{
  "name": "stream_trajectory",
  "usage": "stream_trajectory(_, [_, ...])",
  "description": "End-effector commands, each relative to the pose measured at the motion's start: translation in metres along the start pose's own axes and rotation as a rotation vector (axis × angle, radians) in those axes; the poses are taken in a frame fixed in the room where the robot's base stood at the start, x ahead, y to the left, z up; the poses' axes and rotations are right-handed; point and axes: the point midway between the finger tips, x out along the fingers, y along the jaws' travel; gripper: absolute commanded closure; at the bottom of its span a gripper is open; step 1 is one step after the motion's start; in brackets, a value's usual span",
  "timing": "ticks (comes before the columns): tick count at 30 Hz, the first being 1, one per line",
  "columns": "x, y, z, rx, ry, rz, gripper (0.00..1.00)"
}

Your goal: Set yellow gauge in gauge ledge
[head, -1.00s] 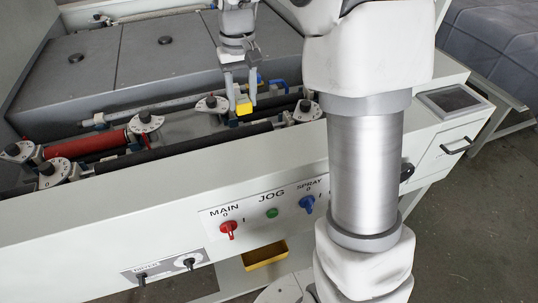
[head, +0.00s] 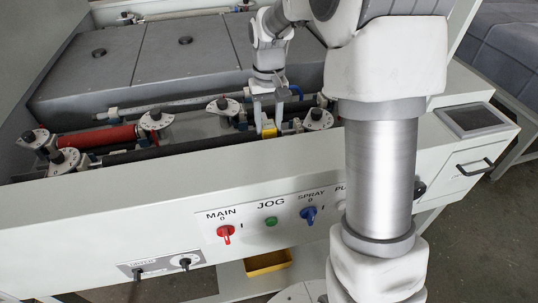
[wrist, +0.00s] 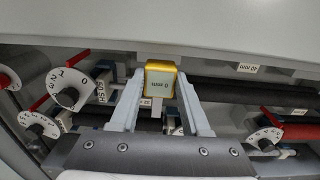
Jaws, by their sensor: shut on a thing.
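The yellow gauge (head: 268,132) is a small yellow block. In the wrist view the gauge (wrist: 161,82) shows a pale label face and sits between the tips of my two fingers. My gripper (head: 268,127) is shut on it, over the roller trough of the machine near its front wall. The gauge ledge is not clearly made out.
A red roller (head: 97,136), a black roller (head: 178,148) and several dial knobs (head: 157,120) lie around the gripper. The front panel carries a red MAIN switch (head: 226,233) and a blue SPRAY switch (head: 309,214). Grey covers (head: 130,65) lie behind.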

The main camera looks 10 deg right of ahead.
Motion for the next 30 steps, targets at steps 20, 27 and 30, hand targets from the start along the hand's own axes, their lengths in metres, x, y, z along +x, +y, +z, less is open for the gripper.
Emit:
stream_trajectory(20, [0.103, 0.0, 0.0, 0.001, -0.001, 0.0, 1.0])
stream_trajectory(27, [0.106, 0.0, 0.0, 0.001, 0.001, 0.0, 1.0])
stream_trajectory(30, [0.107, 0.0, 0.0, 0.001, 0.001, 0.0, 1.0])
